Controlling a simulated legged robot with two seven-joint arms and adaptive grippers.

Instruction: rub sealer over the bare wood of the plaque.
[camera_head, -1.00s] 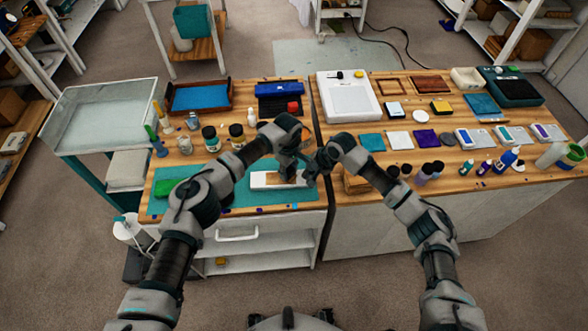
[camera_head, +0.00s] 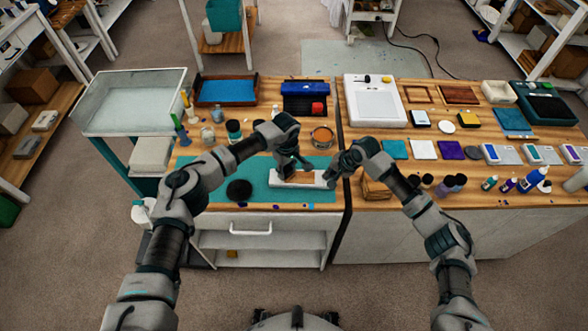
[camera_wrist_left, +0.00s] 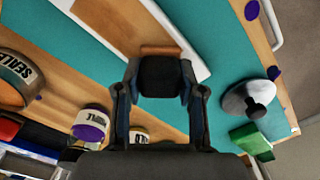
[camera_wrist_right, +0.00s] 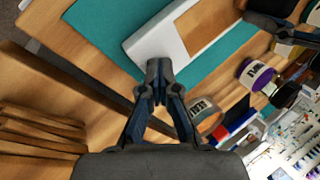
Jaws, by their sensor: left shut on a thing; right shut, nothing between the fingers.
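The plaque (camera_head: 277,181) lies on a teal mat (camera_head: 258,163), a white board with a bare brown wood panel (camera_head: 302,176). Its wood also shows in the right wrist view (camera_wrist_right: 212,27). My left gripper (camera_head: 287,163) is shut on a dark pad (camera_wrist_left: 160,76), which is over the wood panel; whether it touches cannot be told. The pad covers part of the wood in the left wrist view. My right gripper (camera_head: 330,176) is shut and empty at the plaque's right white end (camera_wrist_right: 158,42). The open sealer tin (camera_head: 321,137) stands behind the plaque.
A dark-knobbed round thing (camera_wrist_left: 250,100) and a green block (camera_wrist_left: 250,141) lie on the mat's left part. A purple-labelled jar (camera_wrist_left: 90,123) stands behind the mat. Stacked wood pieces (camera_wrist_right: 35,135) lie right of my right gripper. Bottles (camera_head: 450,184) line the right table.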

